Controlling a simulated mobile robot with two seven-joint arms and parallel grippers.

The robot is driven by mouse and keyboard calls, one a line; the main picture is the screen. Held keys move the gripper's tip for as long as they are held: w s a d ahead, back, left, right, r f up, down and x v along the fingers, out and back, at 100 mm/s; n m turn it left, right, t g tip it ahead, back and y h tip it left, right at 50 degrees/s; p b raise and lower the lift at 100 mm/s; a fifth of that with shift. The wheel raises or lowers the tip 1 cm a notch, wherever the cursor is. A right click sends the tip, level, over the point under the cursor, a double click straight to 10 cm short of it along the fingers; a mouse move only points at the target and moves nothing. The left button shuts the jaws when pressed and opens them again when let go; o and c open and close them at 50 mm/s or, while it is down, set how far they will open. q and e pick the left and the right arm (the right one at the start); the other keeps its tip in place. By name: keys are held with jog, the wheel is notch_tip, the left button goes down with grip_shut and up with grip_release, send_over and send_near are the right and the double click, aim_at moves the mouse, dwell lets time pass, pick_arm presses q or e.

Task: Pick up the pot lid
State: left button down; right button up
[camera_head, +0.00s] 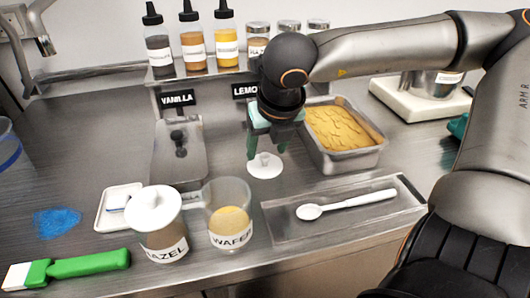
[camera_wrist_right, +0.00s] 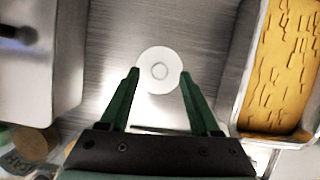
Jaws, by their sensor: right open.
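The pot lid (camera_head: 265,166) is a small white disc with a knob, lying on the steel counter in the head view. It also shows in the right wrist view (camera_wrist_right: 159,70), seen from above with its round knob in the middle. My right gripper (camera_head: 266,150) is open above the lid. In the right wrist view the green fingertips (camera_wrist_right: 158,75) stand apart on the left and right of the lid, with nothing held. Whether the fingers touch the lid cannot be told. My left gripper is not in view.
A steel pan of yellow ice cream (camera_head: 343,138) stands close right of the lid, a lidded metal tub (camera_head: 178,160) left. In front are a glass wafer jar (camera_head: 228,204), a hazel jar (camera_head: 160,225) and a tray (camera_head: 340,222) with a white spoon (camera_head: 346,204).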

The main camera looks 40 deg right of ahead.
jog(key=shift+x, duration=1.1)
grip_shut()
